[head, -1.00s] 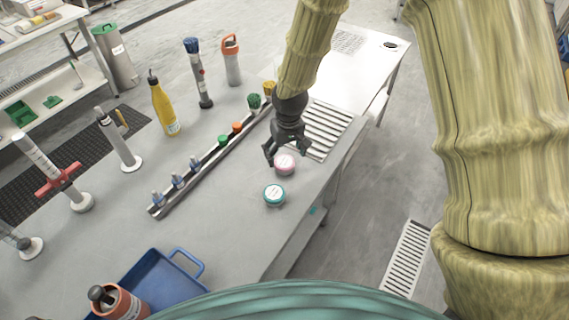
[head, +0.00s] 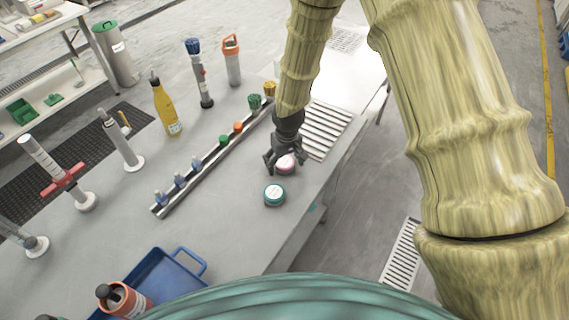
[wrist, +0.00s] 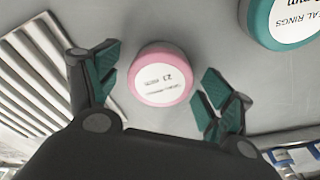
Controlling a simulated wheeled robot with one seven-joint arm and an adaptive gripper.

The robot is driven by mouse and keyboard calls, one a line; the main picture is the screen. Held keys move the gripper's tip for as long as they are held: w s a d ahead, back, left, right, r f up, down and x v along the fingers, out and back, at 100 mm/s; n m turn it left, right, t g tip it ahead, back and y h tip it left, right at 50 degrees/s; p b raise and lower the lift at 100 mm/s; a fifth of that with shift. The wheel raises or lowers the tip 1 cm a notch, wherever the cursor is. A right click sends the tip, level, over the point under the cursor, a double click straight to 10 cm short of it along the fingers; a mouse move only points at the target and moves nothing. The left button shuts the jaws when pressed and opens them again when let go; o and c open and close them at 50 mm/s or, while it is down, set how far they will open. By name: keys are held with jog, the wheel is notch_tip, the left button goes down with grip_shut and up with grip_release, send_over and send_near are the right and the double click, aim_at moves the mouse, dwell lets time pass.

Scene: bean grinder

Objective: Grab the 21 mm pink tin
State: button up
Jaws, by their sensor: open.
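The pink tin (head: 286,166) stands on the grey table top, partly hidden by my gripper in the head view. In the wrist view the pink tin (wrist: 160,76) has a white lid label reading 21 and lies between my spread fingers, with a gap on each side. My gripper (head: 280,167) is low over the table around the tin. In the wrist view my gripper (wrist: 157,88) is open, with green finger pads and nothing held.
A teal tin (head: 274,194) stands close to the pink one; it also shows in the wrist view (wrist: 284,24). A slotted drain plate (head: 325,128) lies beyond. A rail with several small items (head: 212,160) runs to the left. A blue tray (head: 163,280) sits nearer.

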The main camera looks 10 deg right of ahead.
jog(key=c, duration=1.1)
jog(key=shift+c, duration=0.2)
jog(key=shift+r, duration=0.15)
